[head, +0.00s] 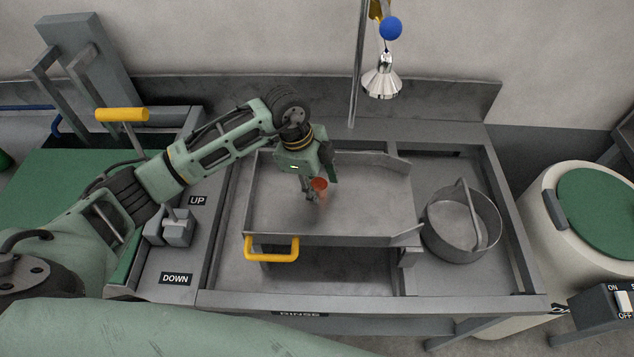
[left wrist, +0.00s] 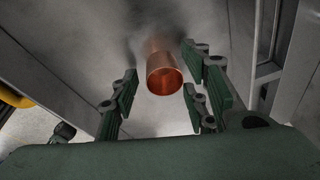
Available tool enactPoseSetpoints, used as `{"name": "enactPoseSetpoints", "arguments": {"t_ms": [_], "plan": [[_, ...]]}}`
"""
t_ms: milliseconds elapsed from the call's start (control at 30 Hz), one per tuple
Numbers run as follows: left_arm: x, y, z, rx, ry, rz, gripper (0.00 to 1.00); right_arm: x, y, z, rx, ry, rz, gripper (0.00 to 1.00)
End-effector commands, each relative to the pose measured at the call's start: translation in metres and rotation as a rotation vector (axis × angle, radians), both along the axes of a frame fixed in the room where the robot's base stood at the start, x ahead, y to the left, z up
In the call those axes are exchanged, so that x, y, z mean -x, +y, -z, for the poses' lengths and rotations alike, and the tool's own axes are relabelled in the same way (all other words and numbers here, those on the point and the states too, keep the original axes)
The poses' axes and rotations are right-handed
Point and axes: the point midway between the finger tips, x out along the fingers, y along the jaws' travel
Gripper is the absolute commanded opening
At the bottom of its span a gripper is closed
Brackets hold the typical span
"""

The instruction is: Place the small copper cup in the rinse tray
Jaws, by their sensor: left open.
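The small copper cup (head: 319,184) appears to rest on the floor of the metal rinse tray (head: 270,205), with a faint copper reflection beside it. My left gripper (head: 318,187) is over the tray, pointing down at the cup, with its fingers spread. In the left wrist view the cup (left wrist: 163,76) shows its round open end between the open fingers (left wrist: 160,98), with gaps on both sides. Part of the cup is hidden by the fingers in the head view. My right gripper is not in view.
A yellow handle (head: 271,247) is on the tray's front edge. A round metal basket (head: 433,232) stands right of the tray. A shower head (head: 382,82) hangs behind. A lever block (head: 170,228) is at left, and a green-lidded drum (head: 540,195) at right. The tray floor left of the cup is clear.

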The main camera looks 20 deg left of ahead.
Motion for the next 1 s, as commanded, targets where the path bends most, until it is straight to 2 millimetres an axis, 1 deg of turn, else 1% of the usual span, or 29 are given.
{"name": "enactPoseSetpoints", "arguments": {"t_ms": [100,167,233,367,500,600,700,833,1000], "plan": [[0.000,0.000,-0.006,0.000,-0.001,0.000,0.42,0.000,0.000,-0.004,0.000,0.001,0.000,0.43],[0.000,0.001,-0.009,0.001,-0.003,0.000,0.42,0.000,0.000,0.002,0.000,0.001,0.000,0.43],[0.000,0.004,-0.019,0.001,-0.005,0.001,0.42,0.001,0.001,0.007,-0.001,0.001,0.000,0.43],[0.002,0.010,-0.045,0.001,-0.007,0.000,0.42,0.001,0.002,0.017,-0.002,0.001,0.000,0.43],[0.005,0.017,-0.075,0.000,-0.007,0.002,0.42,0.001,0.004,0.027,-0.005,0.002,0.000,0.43],[0.006,0.021,-0.093,0.000,-0.006,0.000,0.42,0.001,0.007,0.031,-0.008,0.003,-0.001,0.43],[0.007,0.024,-0.107,0.000,-0.003,-0.001,0.42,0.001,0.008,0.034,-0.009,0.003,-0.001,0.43],[0.009,0.026,-0.117,0.001,-0.001,0.000,0.42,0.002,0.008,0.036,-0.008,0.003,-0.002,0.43],[0.009,0.027,-0.121,0.000,0.000,0.000,0.42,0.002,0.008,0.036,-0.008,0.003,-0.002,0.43]]}}
